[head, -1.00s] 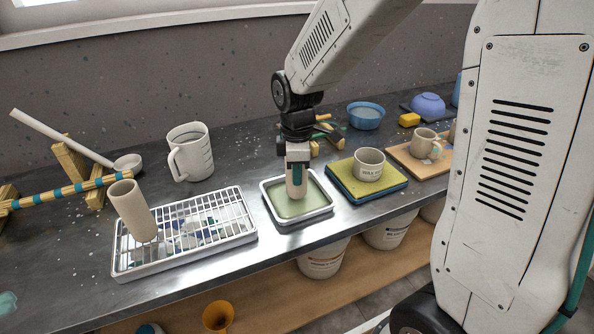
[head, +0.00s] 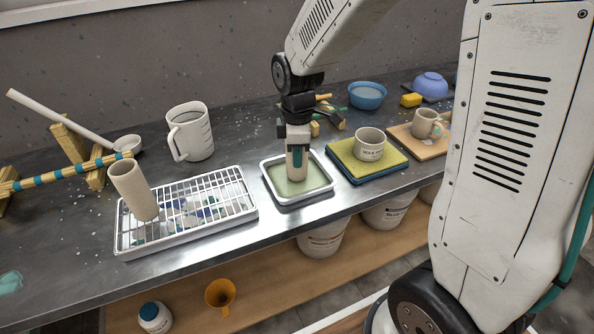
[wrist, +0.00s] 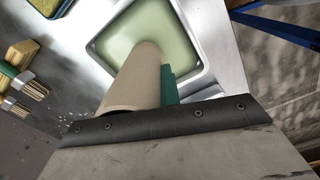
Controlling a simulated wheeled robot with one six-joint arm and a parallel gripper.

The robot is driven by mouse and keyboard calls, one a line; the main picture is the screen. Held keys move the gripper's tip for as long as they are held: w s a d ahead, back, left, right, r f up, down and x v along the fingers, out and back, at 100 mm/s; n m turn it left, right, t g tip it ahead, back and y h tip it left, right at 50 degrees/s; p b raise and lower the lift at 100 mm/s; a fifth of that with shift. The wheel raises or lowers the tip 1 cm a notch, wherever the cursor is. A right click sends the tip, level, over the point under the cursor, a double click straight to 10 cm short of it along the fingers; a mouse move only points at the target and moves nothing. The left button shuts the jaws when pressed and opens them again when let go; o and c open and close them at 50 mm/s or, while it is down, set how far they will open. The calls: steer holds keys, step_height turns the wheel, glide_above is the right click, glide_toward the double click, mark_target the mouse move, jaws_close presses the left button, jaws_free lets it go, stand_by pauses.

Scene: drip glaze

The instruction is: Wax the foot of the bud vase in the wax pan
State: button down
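The bud vase (head: 297,171) is a plain beige, slim cylinder, held upright over the wax pan (head: 270,185). The pan is a white tray with pale green wax. My gripper (head: 297,155), with a green finger pad showing, is shut on the vase from above. The vase's lower end is at the wax inside the pan; I cannot tell how deep it sits. The wrist view shows the vase (wrist: 135,78) reaching down over the wax beside the green pad, with the pan (wrist: 202,82) around it. The far finger is hidden.
A white wire rack (head: 245,207) with a leaning beige cylinder (head: 133,190) stands left of the pan. A measuring jug (head: 190,133) stands behind the rack.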

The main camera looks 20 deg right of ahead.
steer(key=shift+f, duration=0.2)
stand_by(0.4)
steer(key=shift+f, duration=0.3)
steer(key=shift+r, duration=0.2)
stand_by(1.0)
steer(key=shift+r, duration=0.6)
steer(key=shift+r, duration=1.05)
stand_by(2.7)
